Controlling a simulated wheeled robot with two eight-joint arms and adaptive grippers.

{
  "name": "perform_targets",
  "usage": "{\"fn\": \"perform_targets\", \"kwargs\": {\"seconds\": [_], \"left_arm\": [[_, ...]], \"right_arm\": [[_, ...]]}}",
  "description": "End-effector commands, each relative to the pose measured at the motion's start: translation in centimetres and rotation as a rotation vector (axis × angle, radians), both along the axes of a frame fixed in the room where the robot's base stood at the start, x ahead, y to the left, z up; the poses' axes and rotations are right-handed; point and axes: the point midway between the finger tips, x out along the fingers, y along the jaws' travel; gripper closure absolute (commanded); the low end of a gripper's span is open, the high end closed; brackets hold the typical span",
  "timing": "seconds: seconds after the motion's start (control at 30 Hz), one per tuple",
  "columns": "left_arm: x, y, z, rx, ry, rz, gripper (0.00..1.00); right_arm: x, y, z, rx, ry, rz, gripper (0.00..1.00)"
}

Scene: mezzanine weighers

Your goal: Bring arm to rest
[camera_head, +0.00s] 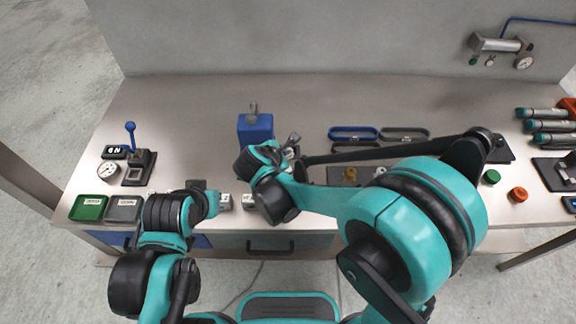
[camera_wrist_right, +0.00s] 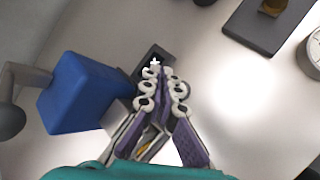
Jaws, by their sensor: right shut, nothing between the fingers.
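My right arm reaches in from the right in the head view. Its gripper (camera_head: 292,146) is above the middle of the bench, just right of a blue block with a grey knob (camera_head: 255,128). In the right wrist view the gripper (camera_wrist_right: 161,75) is shut with its purple-padded fingers together and nothing between them. The blue block (camera_wrist_right: 78,95) is left of the fingers there, apart from them. My left arm is folded low at the left. Its hand (camera_head: 222,201) is over the bench's front edge, and its fingers are too small and covered to read.
A green tray (camera_head: 89,207) and a grey tray (camera_head: 123,208) sit at the front left, near a blue-handled lever (camera_head: 131,136) and a gauge (camera_head: 108,170). Blue (camera_head: 353,133) and dark (camera_head: 404,134) oval holders stand behind my right arm. Teal cylinders (camera_head: 541,113) lie far right.

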Motion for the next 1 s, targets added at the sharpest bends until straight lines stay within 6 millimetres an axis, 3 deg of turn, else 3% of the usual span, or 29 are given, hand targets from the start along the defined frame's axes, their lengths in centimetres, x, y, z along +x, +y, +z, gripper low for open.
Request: {"fn": "perform_targets", "kwargs": {"seconds": [0.73, 0.87, 1.0], "left_arm": [[0.0, 0.0, -0.1, 0.0, 0.0, 0.0, 1.0], [0.0, 0.0, -0.1, 0.0, 0.0, 0.0, 1.0], [0.0, 0.0, -0.1, 0.0, 0.0, 0.0, 1.0]], "right_arm": [[0.0, -0.2, 0.0, 0.008, -0.001, -0.008, 1.0], [-0.7, -2.3, 1.2, 0.098, -0.005, -0.091, 1.0], [-3.0, -6.8, 3.4, 0.326, -0.024, -0.307, 1.0]]}}
